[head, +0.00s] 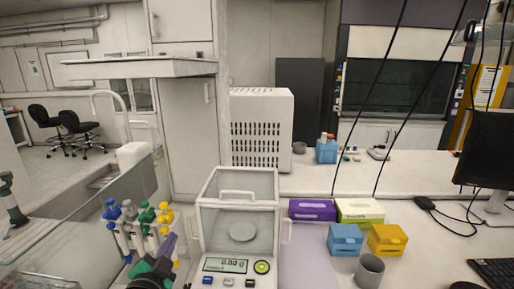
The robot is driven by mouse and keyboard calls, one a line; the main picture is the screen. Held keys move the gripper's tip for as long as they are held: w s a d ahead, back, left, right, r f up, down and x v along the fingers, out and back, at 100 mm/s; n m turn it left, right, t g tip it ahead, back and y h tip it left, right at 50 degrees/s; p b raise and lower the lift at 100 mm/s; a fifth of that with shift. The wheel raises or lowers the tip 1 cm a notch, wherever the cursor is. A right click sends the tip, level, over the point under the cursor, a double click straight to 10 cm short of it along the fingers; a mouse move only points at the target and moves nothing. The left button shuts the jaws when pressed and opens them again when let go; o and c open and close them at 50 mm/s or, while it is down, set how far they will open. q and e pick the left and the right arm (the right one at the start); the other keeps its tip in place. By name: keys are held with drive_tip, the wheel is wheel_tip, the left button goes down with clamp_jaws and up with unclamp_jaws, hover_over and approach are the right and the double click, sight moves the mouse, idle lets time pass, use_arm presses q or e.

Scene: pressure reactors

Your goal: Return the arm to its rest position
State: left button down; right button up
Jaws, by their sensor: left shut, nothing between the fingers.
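My right gripper is not in view.
An enclosed balance (225,265) with a lit display stands right of the pipettes. Purple (312,210) and green-white (360,211) boxes, blue (345,240) and yellow (387,240) boxes and a grey cup (369,270) stand farther right. A glass panel (85,215) runs along the left.

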use_arm(q)
drive_tip(key=s+a+f+n+g+y, duration=0.1)
drive_tip(key=s+a+f+n+g, duration=0.15)
drive_tip(key=s+f+g, duration=0.35)
drive_tip(key=s+a+f+n+g, duration=0.1)
drive_tip(key=s+f+n+g, duration=0.2)
drive_tip(key=f, duration=0.5)
drive_tip(key=s+d+f+n+g+h, duration=0.2)
drive_tip(key=s+f+g, duration=0.4)
drive_tip(key=s, duration=0.8)
wheel_tip(320, 180, down, 23)
drive_tip(key=s, duration=0.1)
drive_tip(key=s+a+f+g, duration=0.1)
drive_tip(key=s+a+f, duration=0.2)
drive_tip(key=s+f, duration=1.3)
drive_tip(key=shift+s+m, duration=0.35)
drive_tip(key=shift+s, duration=0.35)
